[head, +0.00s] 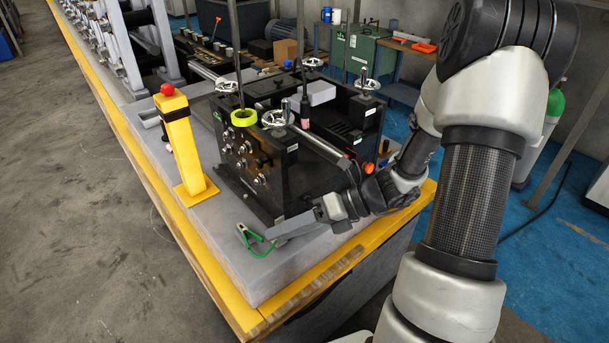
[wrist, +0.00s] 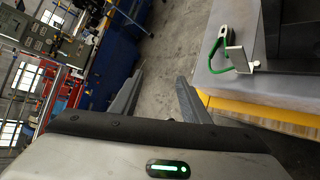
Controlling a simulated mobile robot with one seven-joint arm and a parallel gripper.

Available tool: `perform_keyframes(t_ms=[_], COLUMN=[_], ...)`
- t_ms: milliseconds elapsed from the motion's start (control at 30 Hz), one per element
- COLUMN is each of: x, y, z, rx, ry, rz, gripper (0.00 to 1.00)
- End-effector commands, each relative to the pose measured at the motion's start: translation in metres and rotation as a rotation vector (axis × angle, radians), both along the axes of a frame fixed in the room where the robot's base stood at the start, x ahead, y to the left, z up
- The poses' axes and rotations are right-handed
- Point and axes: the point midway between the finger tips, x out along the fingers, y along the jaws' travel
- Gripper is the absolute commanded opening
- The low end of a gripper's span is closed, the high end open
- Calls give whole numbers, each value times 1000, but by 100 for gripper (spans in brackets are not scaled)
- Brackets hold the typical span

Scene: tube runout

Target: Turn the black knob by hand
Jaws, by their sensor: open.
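The black machine (head: 262,165) stands on the grey slab, with several metallic knobs (head: 243,150) on its near face. I cannot single out the black knob against the dark housing. My gripper (head: 298,227) is low at the machine's front right corner, above the slab. In the wrist view my gripper (wrist: 159,78) has its two fingers spread, with nothing between them and bare floor beyond. A dark part of the machine (wrist: 290,35) shows at that view's upper right, outside the fingers.
A green cable with a clamp (head: 257,241) lies on the slab close to my gripper; it also shows in the wrist view (wrist: 219,62). A yellow post with a red button (head: 181,140) stands left of the machine. The slab has a yellow edge (head: 225,290). Open floor (head: 80,200) lies left.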

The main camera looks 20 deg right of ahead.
Motion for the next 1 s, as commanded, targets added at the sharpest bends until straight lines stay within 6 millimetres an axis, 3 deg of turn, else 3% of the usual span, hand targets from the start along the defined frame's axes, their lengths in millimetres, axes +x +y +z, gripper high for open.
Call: perform_keyframes(t_ms=[33, 200, 400, 500, 667, 1000], x=[11, 49, 67, 68, 71, 103], y=[-14, -69, -132, -150, -160, -146], z=[-18, -60, -105, -118, -126, -127], rx=[144, 661, 1193, 1353, 1446, 1442], ry=[140, 555, 868, 945, 988, 987], rz=[-174, -670, -999, -1067, -1101, -1098], gripper=[42, 42, 42, 42, 42, 42])
